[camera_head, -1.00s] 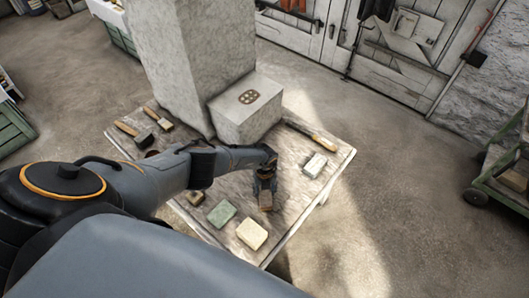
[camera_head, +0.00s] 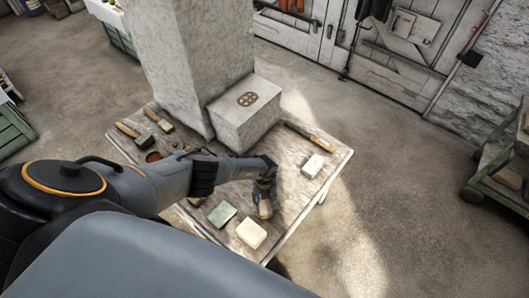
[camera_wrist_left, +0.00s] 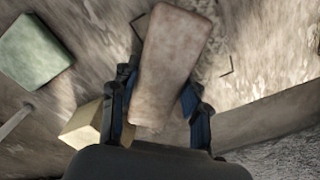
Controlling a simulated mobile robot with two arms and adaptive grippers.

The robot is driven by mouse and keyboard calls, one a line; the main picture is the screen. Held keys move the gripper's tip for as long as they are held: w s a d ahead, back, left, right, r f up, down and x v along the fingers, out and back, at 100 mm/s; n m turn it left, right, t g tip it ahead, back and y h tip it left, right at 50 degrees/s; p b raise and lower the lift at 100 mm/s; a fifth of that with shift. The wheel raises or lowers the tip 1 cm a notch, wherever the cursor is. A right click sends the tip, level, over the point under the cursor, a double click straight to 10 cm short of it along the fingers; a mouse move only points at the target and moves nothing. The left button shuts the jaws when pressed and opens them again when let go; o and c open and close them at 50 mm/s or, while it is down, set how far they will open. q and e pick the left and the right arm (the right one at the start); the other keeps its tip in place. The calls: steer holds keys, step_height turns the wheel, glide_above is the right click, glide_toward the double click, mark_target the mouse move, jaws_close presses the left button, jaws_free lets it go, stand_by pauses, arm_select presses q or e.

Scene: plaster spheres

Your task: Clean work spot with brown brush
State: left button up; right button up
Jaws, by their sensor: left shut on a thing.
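My left gripper (camera_head: 264,186) is shut on the brown brush (camera_head: 265,209) over the front part of the wooden work table (camera_head: 290,178). In the left wrist view the brush (camera_wrist_left: 172,58) is a worn brown block, slightly tilted, between the two dark fingers of the gripper (camera_wrist_left: 155,108). My right gripper is not in view.
A green block (camera_head: 221,214) and a cream block (camera_head: 251,234) lie left of the brush. A white block (camera_head: 313,166) and a wooden-handled tool (camera_head: 310,136) lie to the right. A large stone block (camera_head: 245,112) and pillar (camera_head: 178,60) stand at the back.

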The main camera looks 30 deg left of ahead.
arm_select(q)
steer(key=shift+w+a+b, duration=0.65)
steer(key=shift+w, duration=0.2)
steer(key=shift+w+a+b, duration=0.6)
steer(key=shift+w+b, duration=0.25)
steer(key=shift+b, duration=0.05)
steer(key=shift+s+d+r+p, duration=0.25)
steer(key=shift+s+d+p, duration=0.25)
steer(key=shift+p, duration=0.4)
steer(key=shift+s+d+p, duration=0.35)
steer(key=shift+s+p, duration=0.15)
steer(key=shift+s, duration=0.05)
steer(key=shift+s+d+p, duration=0.3)
steer(key=shift+s+p, duration=0.2)
steer(key=shift+s, duration=0.05)
steer(key=shift+s+d+f, duration=0.15)
steer(key=shift+s, duration=0.05)
steer(key=shift+w, duration=0.1)
steer(key=shift+w+a+r, duration=0.65)
steer(key=shift+w, duration=0.2)
